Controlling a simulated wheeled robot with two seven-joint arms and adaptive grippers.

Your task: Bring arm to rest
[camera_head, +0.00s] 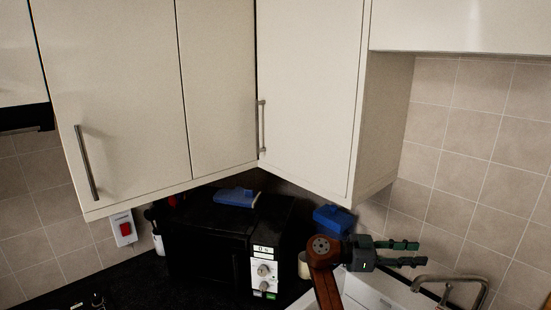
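My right gripper (421,254) is at the lower right, on my orange-brown arm that rises from the bottom edge. Its two dark green fingers point right and are apart, with nothing between them. It is in front of the tiled wall, below the wall cupboard and near the curved metal tap. My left gripper does not show.
Closed cream wall cupboards (115,95) hang above. A black microwave (210,245) stands in the corner with a blue item (237,197) on top. Another blue item (333,219) is behind my arm. The tap (460,281) is at the lower right.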

